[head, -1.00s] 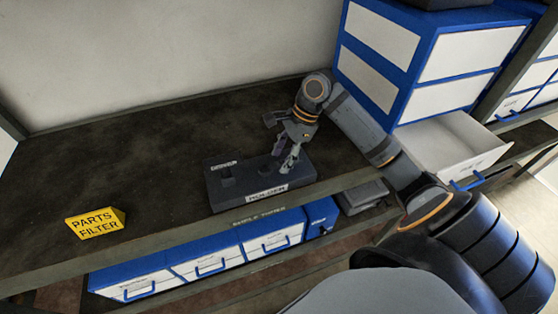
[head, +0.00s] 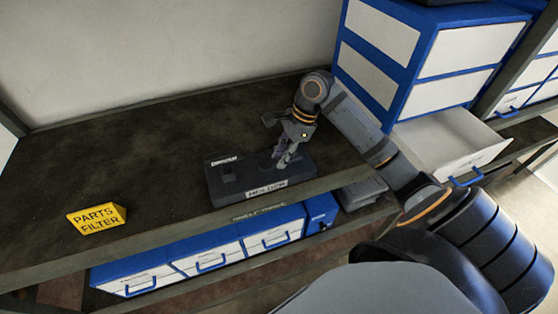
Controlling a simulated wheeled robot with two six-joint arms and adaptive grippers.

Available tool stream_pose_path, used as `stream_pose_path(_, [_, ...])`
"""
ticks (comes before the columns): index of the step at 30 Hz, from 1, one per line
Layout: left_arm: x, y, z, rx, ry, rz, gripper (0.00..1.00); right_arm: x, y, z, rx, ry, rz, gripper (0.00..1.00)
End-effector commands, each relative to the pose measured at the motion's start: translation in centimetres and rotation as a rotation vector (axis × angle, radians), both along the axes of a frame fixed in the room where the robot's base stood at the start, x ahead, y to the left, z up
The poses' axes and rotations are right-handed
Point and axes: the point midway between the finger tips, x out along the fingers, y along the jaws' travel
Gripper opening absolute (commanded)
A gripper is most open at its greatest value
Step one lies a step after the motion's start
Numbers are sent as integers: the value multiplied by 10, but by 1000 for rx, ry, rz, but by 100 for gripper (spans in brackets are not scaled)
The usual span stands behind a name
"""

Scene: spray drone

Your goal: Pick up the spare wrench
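A dark holder block (head: 235,192) with white labels stands on the shelf top, near its front edge. My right gripper (head: 285,160) reaches down over the right part of this block, with its fingertips at or just above its top. The fingers look close together. The spare wrench cannot be made out clearly; the fingers and the dark block hide that spot. Whether anything is between the fingers cannot be told. My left gripper is not in view.
A yellow "PARTS FILTER" sign (head: 97,219) stands at the left front of the dark shelf (head: 150,150). A blue and white drawer cabinet (head: 425,60) stands at the right, with a lower drawer (head: 450,143) open.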

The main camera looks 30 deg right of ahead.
Motion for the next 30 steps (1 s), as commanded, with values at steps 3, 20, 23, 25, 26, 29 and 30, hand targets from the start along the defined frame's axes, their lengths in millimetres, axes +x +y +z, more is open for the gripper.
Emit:
stream_pose_path(3, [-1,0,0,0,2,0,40,0,0,-1,-1,2,-1,1])
stream_pose_path(20, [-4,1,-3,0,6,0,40,1,-1,12,-2,-2,-1,0])
stream_pose_path(23, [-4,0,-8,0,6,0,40,1,-1,32,-3,-6,0,0])
stream_pose_path(25, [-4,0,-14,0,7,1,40,-10,-3,43,-12,-4,0,0])
stream_pose_path(26, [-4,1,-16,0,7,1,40,-16,-3,49,-14,-3,1,0])
stream_pose_path(29, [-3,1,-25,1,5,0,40,-31,-3,66,-15,-2,0,0])
stream_pose_path(30, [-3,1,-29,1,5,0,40,-37,-2,72,-15,1,0,0])
